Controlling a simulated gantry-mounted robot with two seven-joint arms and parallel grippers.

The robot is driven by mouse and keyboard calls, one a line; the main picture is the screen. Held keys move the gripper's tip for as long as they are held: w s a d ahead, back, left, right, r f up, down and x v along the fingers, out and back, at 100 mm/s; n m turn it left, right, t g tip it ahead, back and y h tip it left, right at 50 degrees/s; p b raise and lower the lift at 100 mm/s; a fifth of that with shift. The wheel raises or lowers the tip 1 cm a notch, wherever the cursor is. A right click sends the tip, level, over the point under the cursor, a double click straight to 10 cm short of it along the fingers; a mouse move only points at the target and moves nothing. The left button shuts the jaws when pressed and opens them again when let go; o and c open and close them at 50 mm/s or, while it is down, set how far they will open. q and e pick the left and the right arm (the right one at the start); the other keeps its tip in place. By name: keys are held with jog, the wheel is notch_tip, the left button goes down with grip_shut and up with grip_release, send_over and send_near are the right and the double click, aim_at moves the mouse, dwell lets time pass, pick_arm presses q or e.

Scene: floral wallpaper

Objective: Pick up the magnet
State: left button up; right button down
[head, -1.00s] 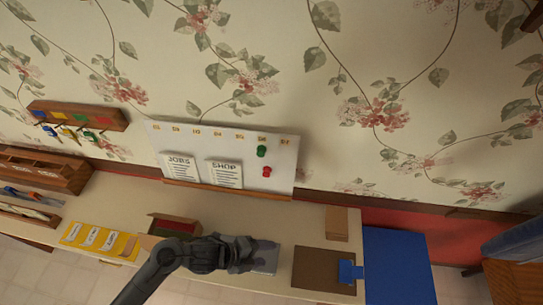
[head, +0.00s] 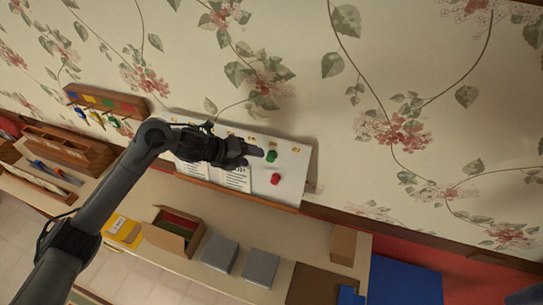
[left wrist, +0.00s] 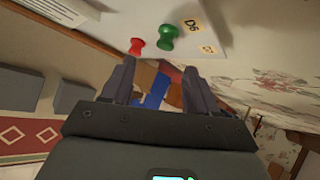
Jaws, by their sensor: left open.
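A green magnet (head: 271,156) and a red magnet (head: 277,179) are on the white board (head: 296,170) on the wall, the red one below the green. My left gripper (head: 255,153) is in front of the board, its tips just left of the green magnet in the head view. In the left wrist view, its two fingers (left wrist: 160,78) are spread with nothing between them. The green magnet (left wrist: 168,37) and red magnet (left wrist: 136,46) show beyond the fingertips. My right gripper is not in view.
Paper sheets (head: 236,177) on the board are partly hidden by my arm. A key rack (head: 105,103) hangs to the left.

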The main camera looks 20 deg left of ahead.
aim_at(269, 158)
pick_arm(q)
jog(key=p+x, duration=0.1)
jog(key=x, duration=0.2)
jog(key=p+x, duration=0.1)
jog(key=x, duration=0.2)
jog(key=shift+w+d+r, duration=0.25)
jog(key=shift+w+d, duration=0.05)
jog(key=shift+w+d+f, duration=0.25)
jog(key=shift+w+f, duration=0.1)
jog(key=shift+f, duration=0.2)
grip_shut()
jog(key=shift+r, duration=0.2)
